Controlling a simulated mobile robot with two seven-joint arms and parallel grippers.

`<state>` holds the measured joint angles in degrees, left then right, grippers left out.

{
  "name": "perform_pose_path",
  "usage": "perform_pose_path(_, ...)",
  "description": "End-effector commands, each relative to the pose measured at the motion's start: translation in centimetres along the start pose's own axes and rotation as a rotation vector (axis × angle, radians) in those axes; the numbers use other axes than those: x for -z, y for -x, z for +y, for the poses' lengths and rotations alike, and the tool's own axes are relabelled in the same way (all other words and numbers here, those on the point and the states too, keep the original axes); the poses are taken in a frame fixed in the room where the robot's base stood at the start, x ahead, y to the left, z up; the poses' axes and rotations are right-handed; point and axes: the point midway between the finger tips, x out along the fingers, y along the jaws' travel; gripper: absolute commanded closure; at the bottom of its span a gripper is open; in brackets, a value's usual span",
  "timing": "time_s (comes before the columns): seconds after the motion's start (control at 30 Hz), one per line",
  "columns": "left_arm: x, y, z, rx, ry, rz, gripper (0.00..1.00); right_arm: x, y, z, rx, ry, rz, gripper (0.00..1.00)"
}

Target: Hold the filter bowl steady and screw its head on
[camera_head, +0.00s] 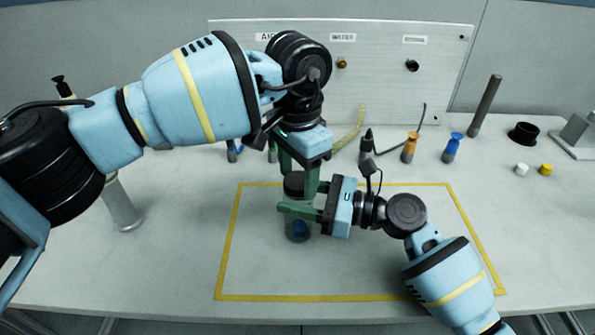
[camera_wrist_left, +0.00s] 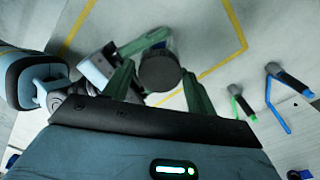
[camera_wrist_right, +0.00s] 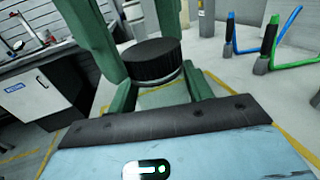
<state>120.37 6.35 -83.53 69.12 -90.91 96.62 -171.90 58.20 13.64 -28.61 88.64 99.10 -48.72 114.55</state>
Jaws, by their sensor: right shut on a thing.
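The filter bowl (camera_head: 298,232), a clear cylinder with something blue inside, stands upright in the yellow-outlined area. My right gripper (camera_head: 300,198) is shut on its upper part from the right. The black round head (camera_head: 295,184) sits on top of the bowl; it also shows in the left wrist view (camera_wrist_left: 160,72) and the right wrist view (camera_wrist_right: 150,60). How far it is threaded cannot be told. My left gripper (camera_head: 298,172) points down from above, its green fingers on either side of the head. In the left wrist view they look open, with narrow gaps beside the head.
A yellow outline (camera_head: 330,297) marks the bench's middle, clear around the bowl. A labelled panel (camera_head: 380,85) stands behind. Orange (camera_head: 410,147) and blue (camera_head: 453,147) fittings, a dark rod (camera_head: 485,105) and a black ring (camera_head: 523,134) stand back right.

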Motion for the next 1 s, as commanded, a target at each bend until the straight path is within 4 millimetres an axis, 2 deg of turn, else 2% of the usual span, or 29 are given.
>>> perform_pose_path(0.1,0.0,0.0,0.0,0.000,0.000,0.000,0.31,0.1,0.0,0.0,0.001,-0.001,0.002,1.00)
perform_pose_path(0.4,0.0,0.1,0.0,0.001,0.002,-0.001,0.31,0.1,0.0,0.0,0.000,-0.001,0.002,1.00)
perform_pose_path(0.8,0.0,4.2,0.0,0.001,0.003,0.000,0.31,0.1,0.0,0.0,0.000,-0.001,0.002,1.00)
perform_pose_path(1.0,0.0,4.4,0.0,0.000,0.002,-0.001,0.31,0.1,0.0,0.0,0.000,-0.001,0.001,1.00)
